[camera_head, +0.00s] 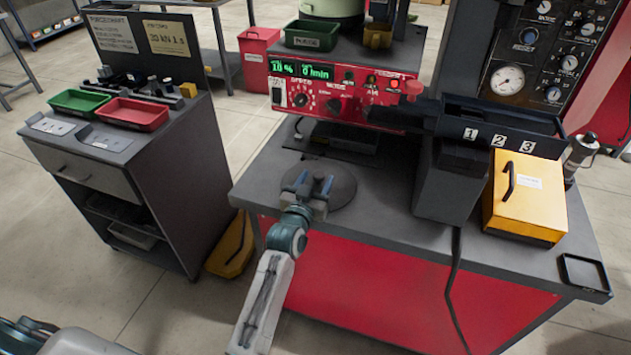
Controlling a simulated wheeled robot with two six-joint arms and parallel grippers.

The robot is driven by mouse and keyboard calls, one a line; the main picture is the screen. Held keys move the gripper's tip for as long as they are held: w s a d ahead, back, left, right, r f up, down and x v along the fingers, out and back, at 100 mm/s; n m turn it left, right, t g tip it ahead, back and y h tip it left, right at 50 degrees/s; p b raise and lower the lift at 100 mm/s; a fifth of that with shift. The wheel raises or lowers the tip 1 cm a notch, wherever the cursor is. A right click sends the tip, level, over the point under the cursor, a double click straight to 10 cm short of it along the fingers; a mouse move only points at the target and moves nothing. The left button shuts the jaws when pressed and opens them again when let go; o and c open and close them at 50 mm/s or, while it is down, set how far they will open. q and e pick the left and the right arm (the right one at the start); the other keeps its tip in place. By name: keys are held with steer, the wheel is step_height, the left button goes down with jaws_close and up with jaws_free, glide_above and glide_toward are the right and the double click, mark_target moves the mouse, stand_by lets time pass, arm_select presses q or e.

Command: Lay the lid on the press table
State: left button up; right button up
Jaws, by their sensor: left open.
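A round dark grey lid (340,192) lies flat on the grey-topped press table (375,232), near its front left edge. My left gripper (314,182) is at the left part of the lid. Its two blue-tipped fingers are apart with nothing visible between them. The gripper hides part of the lid, and I cannot tell whether it touches it.
A red control box (345,98) stands behind the lid. A dark bin (448,185), a yellow box (525,198) and a small black tray (583,273) are to the right. A cabinet with a green tray (80,102) and red tray (134,114) stands left.

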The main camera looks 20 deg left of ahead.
arm_select(q)
steer(key=shift+s, duration=0.35)
steer(key=s+b, duration=0.2)
steer(key=s, duration=0.9)
steer(key=shift+s+a, duration=0.15)
steer(key=shift+a, duration=0.05)
arm_select(e)
steer(key=w+r, duration=0.2)
steer(key=w, duration=0.1)
steer(key=w+r, duration=0.1)
steer(key=shift+w+a, duration=0.2)
steer(key=shift+w, duration=0.1)
